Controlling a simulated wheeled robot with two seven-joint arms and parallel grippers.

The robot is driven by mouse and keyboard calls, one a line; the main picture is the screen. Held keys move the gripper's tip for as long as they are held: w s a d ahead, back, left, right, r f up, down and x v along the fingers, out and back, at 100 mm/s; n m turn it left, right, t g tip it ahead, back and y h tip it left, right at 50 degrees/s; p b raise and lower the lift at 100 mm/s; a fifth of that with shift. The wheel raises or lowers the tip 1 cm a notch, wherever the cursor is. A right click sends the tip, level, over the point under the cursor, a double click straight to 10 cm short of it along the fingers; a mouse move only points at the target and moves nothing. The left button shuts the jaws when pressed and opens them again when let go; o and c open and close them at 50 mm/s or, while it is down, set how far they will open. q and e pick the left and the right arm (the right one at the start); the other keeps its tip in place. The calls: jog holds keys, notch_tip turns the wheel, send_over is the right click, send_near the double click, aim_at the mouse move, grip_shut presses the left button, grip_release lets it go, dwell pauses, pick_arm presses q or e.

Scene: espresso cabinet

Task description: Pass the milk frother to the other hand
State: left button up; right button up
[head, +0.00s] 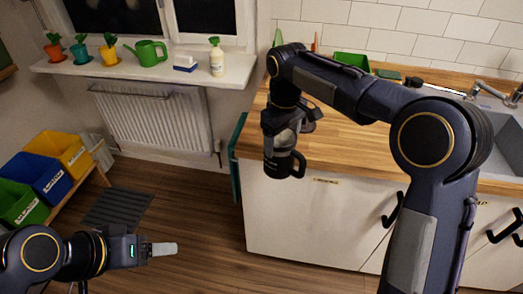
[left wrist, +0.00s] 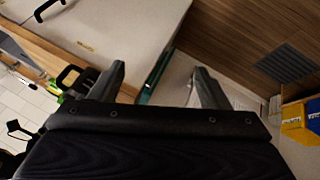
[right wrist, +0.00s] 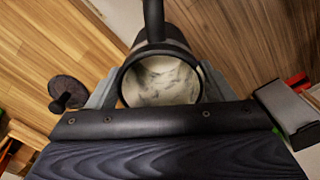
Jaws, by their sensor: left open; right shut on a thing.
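The milk frother (head: 279,164) is a dark jug with a black loop handle, held in front of the cabinet's left end. My right gripper (head: 284,128) is shut on it from above. The right wrist view looks into the frother's (right wrist: 161,82) round mouth, with a pale mottled inside. Its handle points to the top of that view, and the gripper fingers are on either side of the jug. My left gripper (head: 160,248) is low at the left over the floor, well apart from the frother. In the left wrist view its fingers (left wrist: 161,88) are open and empty.
The wooden worktop (head: 335,138) and white cabinet (head: 315,215) lie beside and behind the frother. A windowsill (head: 120,70) with plant pots is at the back left. Blue, yellow and green bins (head: 50,180) stand at left. The floor between my grippers is clear.

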pick_arm(q)
jog(key=o, duration=0.6)
jog(key=w+d+r+m+g+h, duration=0.1)
jog(key=w+d+m+g+h, duration=0.1)
jog(key=w, duration=0.4)
jog(key=d+m, duration=0.1)
jog(key=m, duration=0.1)
jog(key=shift+r+m, duration=0.3)
jog(key=shift+r, duration=0.05)
pick_arm(e)
jog(key=shift+w, duration=0.1)
pick_arm(q)
jog(key=m+g+h, duration=0.5)
jog(key=m+h, duration=0.7)
jog(key=m, duration=0.3)
send_near(283, 156)
jog(key=w+a+f, duration=0.1)
jog(key=w+f, duration=0.3)
jog(key=d, duration=0.7)
jog(key=s+d, duration=0.1)
jog(key=d, duration=0.3)
jog(key=shift+d+f, duration=0.2)
jog(key=shift+d, duration=0.15)
jog(key=c, duration=1.1)
jog(key=shift+r, duration=0.1)
jog(key=shift+c, duration=1.2)
pick_arm(e)
jog(key=o, duration=1.7)
